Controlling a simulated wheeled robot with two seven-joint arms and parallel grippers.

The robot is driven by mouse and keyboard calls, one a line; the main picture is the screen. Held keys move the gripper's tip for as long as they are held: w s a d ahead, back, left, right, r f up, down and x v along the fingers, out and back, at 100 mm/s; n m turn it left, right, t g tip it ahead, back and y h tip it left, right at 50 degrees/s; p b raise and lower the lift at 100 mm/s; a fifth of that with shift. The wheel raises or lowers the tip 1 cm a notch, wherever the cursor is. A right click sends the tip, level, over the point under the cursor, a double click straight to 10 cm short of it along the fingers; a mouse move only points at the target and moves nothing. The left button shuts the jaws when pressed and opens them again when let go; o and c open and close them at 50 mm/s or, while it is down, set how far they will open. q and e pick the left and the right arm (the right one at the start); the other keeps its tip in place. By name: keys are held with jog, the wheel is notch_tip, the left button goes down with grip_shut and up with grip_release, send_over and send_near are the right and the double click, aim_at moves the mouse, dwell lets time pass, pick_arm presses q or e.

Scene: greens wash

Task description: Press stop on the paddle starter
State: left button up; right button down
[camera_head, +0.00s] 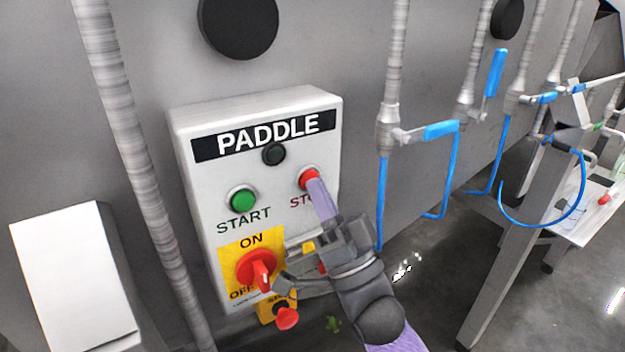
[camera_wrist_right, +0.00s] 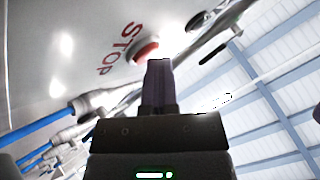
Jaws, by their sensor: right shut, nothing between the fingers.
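The paddle starter (camera_head: 211,181) is a white box on the grey wall, labelled PADDLE. Its red stop button (camera_head: 308,177) is at the right, above partly hidden STOP lettering. The stop button also shows in the right wrist view (camera_wrist_right: 144,53). My right gripper (camera_head: 317,187) is shut and empty, its purple fingers pointing up at the button. The fingertips overlap the button's lower edge in the head view; I cannot tell whether they touch it. In the right wrist view, the fingertips (camera_wrist_right: 159,63) appear just beside the button. My left gripper is not in view.
A green start button (camera_head: 242,200) is left of the stop button, with a red ON/OFF rotary switch (camera_head: 257,268) below. A dark round lamp (camera_head: 274,154) is above. Pipes with blue-handled valves (camera_head: 441,130) stand to the right. A vertical conduit (camera_head: 136,150) runs left of the box.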

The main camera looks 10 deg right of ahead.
jog(key=shift+s+d+p, duration=0.2)
jog(key=shift+s+p, duration=0.2)
jog(key=shift+s, duration=0.35)
jog(key=s, duration=0.1)
jog(key=s+d+p, duration=0.1)
jog(key=s, duration=0.1)
jog(key=s+p, duration=0.1)
jog(key=shift+s+d, duration=0.35)
